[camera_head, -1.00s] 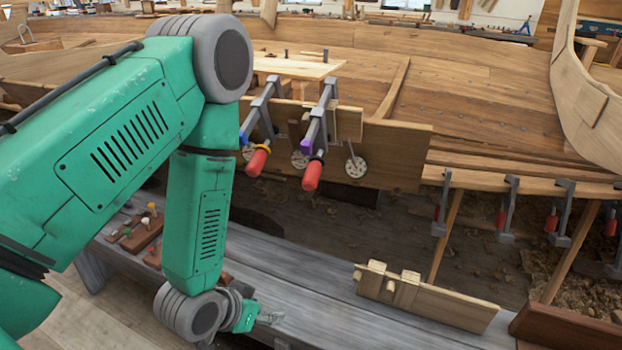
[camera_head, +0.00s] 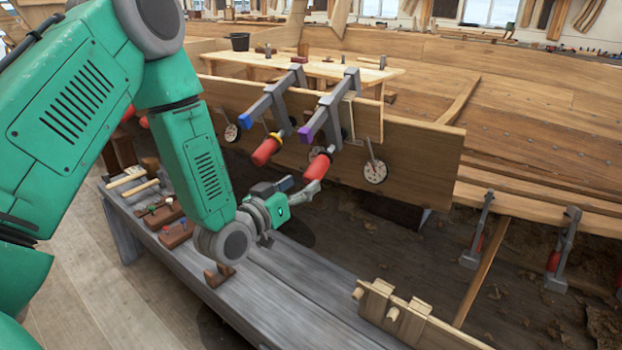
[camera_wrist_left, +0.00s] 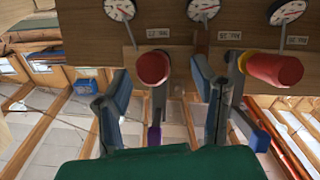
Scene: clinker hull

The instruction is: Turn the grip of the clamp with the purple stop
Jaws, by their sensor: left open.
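The clamp with the purple stop (camera_head: 306,135) is fixed on the hull plank, its red grip (camera_head: 319,166) pointing down toward me. In the left wrist view, that round red grip (camera_wrist_left: 153,68) shows end-on, with the purple stop (camera_wrist_left: 154,136) below it. My left gripper (camera_head: 300,188) is open just below and in front of this grip. Its two fingers (camera_wrist_left: 160,98) stand either side of the grip in the wrist picture; I cannot tell that they touch it. My right gripper is not in view.
A second clamp with a blue stop (camera_head: 246,121) and a red grip (camera_head: 267,151) is close on the left. White dials (camera_head: 375,172) sit on the plank (camera_head: 425,170). A grey bench (camera_head: 285,285) runs below, with a jointed wooden piece (camera_head: 395,310).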

